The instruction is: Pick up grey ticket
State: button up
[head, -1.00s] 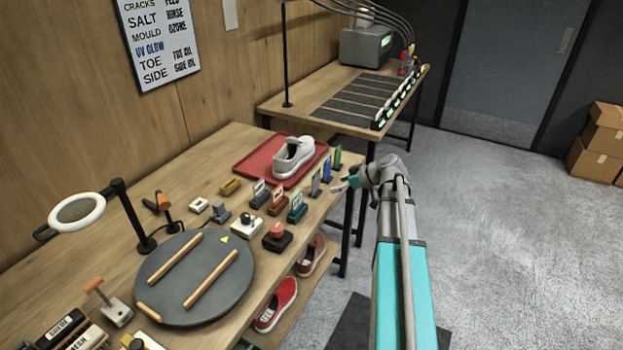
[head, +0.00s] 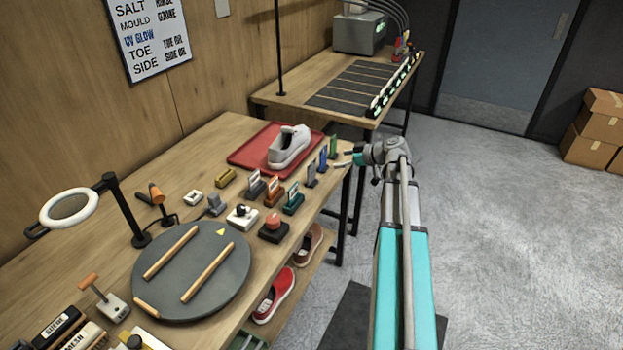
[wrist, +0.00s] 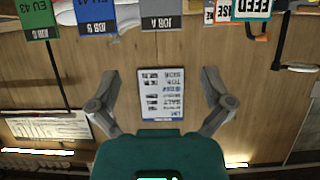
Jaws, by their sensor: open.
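The grey ticket (head: 311,174) stands upright in a holder near the right edge of the wooden bench, in a row with a blue ticket (head: 323,158) and a green ticket (head: 334,145). In the upside-down wrist view the grey ticket (wrist: 162,14) reads "JOB A" and sits at the top edge, partly cut off, beyond my fingertips. The blue ticket (wrist: 96,14) and green ticket (wrist: 37,18) are beside it. My gripper (head: 347,162) is just right of the tickets, by the bench edge. In the wrist view my gripper (wrist: 158,76) is open and empty.
A grey-white sneaker (head: 289,147) rests on a red tray (head: 247,154) behind the tickets. Orange and teal card holders (head: 293,200) stand to their left. A round dark turntable (head: 195,270) is nearer. Open floor (head: 500,240) lies to the right.

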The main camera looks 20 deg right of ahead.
aim_at(312, 164)
jog(key=shift+b+x, duration=1.25)
jog(key=shift+x, duration=2.1)
jog(key=shift+b+x, duration=1)
jog(key=shift+x, duration=0.95)
jog(key=shift+w+a+f, duration=0.3)
jog(key=shift+a+f, duration=0.1)
jog(key=shift+a, duration=0.05)
jog(key=c, duration=0.7)
